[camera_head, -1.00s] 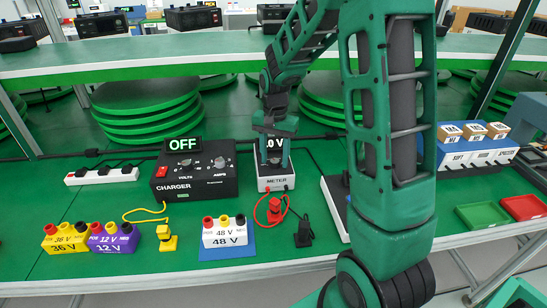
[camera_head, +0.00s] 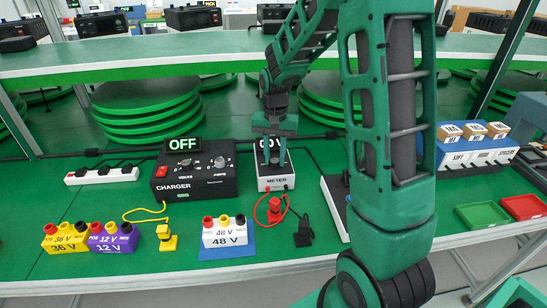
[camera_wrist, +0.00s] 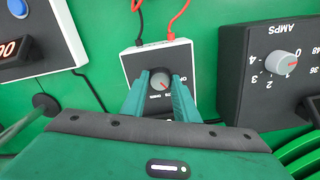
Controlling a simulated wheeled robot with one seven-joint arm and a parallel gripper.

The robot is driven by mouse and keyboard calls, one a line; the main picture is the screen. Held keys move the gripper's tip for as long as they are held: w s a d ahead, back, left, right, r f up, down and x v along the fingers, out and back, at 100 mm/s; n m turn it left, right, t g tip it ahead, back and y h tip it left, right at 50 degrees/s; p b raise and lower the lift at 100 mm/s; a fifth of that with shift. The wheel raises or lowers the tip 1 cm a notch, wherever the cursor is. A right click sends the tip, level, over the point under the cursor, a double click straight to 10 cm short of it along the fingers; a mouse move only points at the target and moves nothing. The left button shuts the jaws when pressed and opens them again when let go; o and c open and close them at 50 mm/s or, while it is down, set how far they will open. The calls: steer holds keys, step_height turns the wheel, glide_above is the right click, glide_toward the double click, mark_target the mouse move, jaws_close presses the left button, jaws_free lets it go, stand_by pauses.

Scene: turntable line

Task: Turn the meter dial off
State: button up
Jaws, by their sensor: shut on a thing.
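The meter (camera_head: 276,184) is a white box with a black face, standing on the green table right of the charger. In the head view my gripper (camera_head: 271,160) comes down over it from behind and partly hides its display, which shows zeros and a V. In the wrist view the meter (camera_wrist: 137,63) lies ahead. Its dial (camera_wrist: 160,84), a round grey knob with a red mark, sits between my two green fingertips. My gripper (camera_wrist: 159,86) is shut on the dial. Part of the lettering around the dial is hidden by the fingers.
The charger (camera_head: 225,186), showing OFF, stands close left of the meter. Red (camera_head: 275,210) and black (camera_head: 303,236) leads run from the meter's front. A 48 V battery (camera_head: 224,234) sits on a blue mat. A green shelf runs above and behind.

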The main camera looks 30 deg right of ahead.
mark_target(275, 160)
steer(key=n, duration=0.4)
steer(key=shift+w+n, duration=0.1)
steer(key=shift+n, duration=2)
steer(key=o, duration=1.1)
steer(key=shift+c, duration=0.2)
step_height(275, 160, up, 11)
steer(key=shift+f, duration=0.1)
